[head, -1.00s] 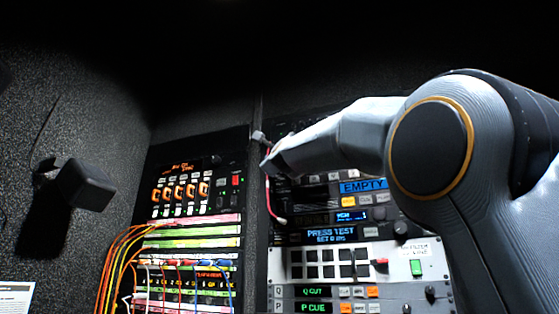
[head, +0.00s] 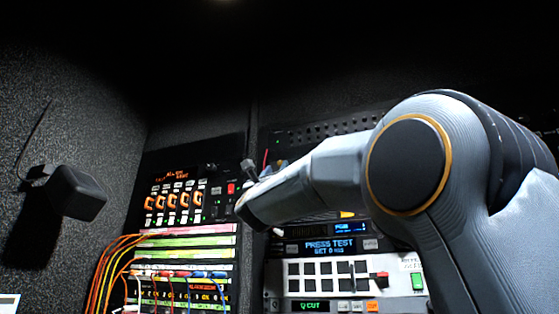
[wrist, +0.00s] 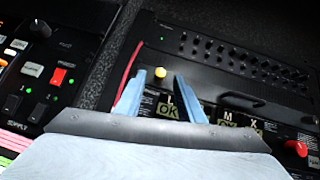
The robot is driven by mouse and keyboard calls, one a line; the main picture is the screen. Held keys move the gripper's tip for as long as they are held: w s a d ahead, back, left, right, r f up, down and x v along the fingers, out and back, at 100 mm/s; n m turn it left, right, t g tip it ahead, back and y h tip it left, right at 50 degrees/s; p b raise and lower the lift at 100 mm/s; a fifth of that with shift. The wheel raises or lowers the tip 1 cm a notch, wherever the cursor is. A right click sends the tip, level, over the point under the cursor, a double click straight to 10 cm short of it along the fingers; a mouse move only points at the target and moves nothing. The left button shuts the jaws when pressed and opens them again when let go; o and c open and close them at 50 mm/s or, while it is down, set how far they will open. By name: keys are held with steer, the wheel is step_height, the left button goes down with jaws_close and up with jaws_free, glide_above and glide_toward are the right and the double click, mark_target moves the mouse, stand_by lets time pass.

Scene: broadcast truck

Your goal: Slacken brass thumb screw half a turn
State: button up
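The brass thumb screw (wrist: 161,72) shows in the wrist view as a small round yellow knob on a black panel (wrist: 205,72). My gripper (wrist: 159,75) has its two blue fingers apart, with the knob seen in the gap between the fingertips. I see no finger touching it, and I cannot tell how far it stands beyond the tips. In the head view my forearm reaches left to the racks and mostly hides the gripper.
A red cable (wrist: 127,70) runs just left of the fingers. A red switch (wrist: 58,76) is on the left panel, and a red knob (wrist: 297,148) is at lower right. Orange patch cables (head: 108,262) hang at the left rack. A black box (head: 77,192) is on the left wall.

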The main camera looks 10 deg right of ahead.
mark_target(280, 163)
steer(key=shift+p+x, duration=1.1)
steer(key=shift+x, duration=0.75)
steer(key=shift+c, duration=0.4)
jaws_close()
steer(key=n+y+b, duration=0.1)
steer(key=b, duration=0.1)
steer(key=n+t+y+b, duration=0.1)
steer(key=b, duration=0.1)
steer(key=shift+d+f+n+y, duration=0.15)
steer(key=shift+n+y, duration=0.25)
steer(key=shift+s+r+n+y+b, duration=0.1)
steer(key=shift+r+n+y+b, duration=0.1)
steer(key=shift+n+y+b, duration=0.55)
steer(key=shift+o, duration=0.4)
jaws_free()
steer(key=shift+f, duration=0.15)
